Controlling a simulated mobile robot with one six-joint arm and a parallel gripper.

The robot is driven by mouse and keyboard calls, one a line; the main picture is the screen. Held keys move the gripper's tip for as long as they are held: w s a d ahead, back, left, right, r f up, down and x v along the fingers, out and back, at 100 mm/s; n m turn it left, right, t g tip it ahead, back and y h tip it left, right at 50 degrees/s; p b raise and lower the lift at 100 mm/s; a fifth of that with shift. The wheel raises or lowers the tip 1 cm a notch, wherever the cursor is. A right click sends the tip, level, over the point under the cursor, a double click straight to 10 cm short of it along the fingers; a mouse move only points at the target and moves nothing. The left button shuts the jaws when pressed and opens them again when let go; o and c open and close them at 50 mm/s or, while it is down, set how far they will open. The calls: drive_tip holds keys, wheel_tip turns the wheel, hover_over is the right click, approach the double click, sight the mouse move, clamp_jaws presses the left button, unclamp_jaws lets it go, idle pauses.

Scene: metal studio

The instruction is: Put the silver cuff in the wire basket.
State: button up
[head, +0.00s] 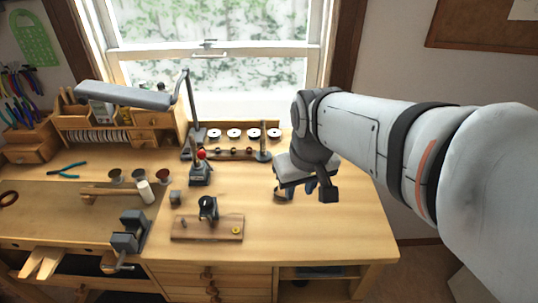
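My gripper (306,190) is over the right part of the wooden workbench (330,225), pointing down, close to the bench top. I cannot tell whether its fingers are apart or shut. A small dark, curved piece (283,194) shows at the left underside of the gripper, low against the bench. It may be the silver cuff, but it is too small and too covered to be sure. I cannot make out a wire basket in this view.
A wooden board (190,230) with a dark stand (208,208) lies left of my gripper. A vise (130,232), a mallet (110,192), a lamp (125,95) and a spool rack (235,143) stand farther left or behind. The bench's front right is clear.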

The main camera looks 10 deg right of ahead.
sight(275, 193)
drive_tip(key=w+a+f+n+g+b, duration=0.1)
drive_tip(key=w+f+n+b, duration=0.1)
drive_tip(key=w+f, duration=0.4)
drive_tip(key=w+a+f+n+g+b, duration=0.1)
drive_tip(key=w+f+g+b, duration=0.15)
drive_tip(key=w, duration=0.65)
drive_tip(key=shift+t, duration=0.45)
drive_tip(key=shift+w+d+f+p, duration=0.15)
drive_tip(key=shift+f+p, duration=0.3)
drive_tip(key=shift+f, duration=1.7)
drive_tip(key=shift+w+d+f+p, duration=0.15)
drive_tip(key=shift+f+p, duration=0.3)
drive_tip(key=shift+f, duration=1.65)
drive_tip(key=shift+s, duration=0.1)
drive_tip(key=shift+c, duration=0.4)
clamp_jaws()
